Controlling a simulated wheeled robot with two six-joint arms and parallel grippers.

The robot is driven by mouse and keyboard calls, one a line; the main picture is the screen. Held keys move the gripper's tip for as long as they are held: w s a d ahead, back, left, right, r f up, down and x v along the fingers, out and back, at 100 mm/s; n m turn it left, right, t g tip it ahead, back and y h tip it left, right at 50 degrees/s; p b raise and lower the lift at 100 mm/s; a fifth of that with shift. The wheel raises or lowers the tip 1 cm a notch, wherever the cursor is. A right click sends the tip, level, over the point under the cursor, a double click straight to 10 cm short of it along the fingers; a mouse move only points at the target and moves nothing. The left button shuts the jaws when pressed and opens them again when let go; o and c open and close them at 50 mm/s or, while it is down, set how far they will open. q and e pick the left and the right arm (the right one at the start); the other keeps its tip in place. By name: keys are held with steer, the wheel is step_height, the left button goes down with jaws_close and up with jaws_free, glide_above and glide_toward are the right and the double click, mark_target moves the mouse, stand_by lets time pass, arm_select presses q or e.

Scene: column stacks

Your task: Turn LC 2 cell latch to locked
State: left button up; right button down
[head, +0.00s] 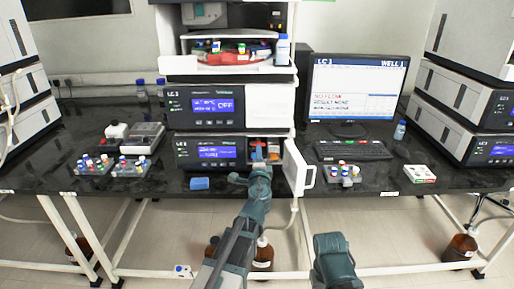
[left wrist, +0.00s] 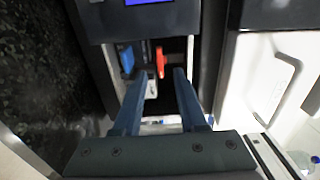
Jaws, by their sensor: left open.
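The LC 2 stack's lower module (head: 210,152) has an open compartment at its right end. Inside, an orange-red lever, which looks like the cell latch (left wrist: 160,61), stands roughly upright; the head view shows red there too. A blue part (left wrist: 127,60) sits to its left, and a pale piece is below the lever. My left gripper (left wrist: 159,78) is open, its two fingers pointing into the compartment on either side of the lever, apparently not touching it. In the head view my left gripper (head: 258,168) partly hides the opening. My right gripper is not visible; only part of that arm shows.
A white door (head: 299,167) stands open just right of the compartment. A blue block (head: 200,183) lies on the dark bench in front of the module. Vial racks (head: 131,167) stand left, another rack (head: 343,174) right, beside a keyboard (head: 352,150) and monitor.

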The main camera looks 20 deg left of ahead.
arm_select(q)
steer(key=x, duration=0.4)
steer(key=shift+w, duration=0.3)
steer(key=shift+c, duration=0.3)
jaws_close()
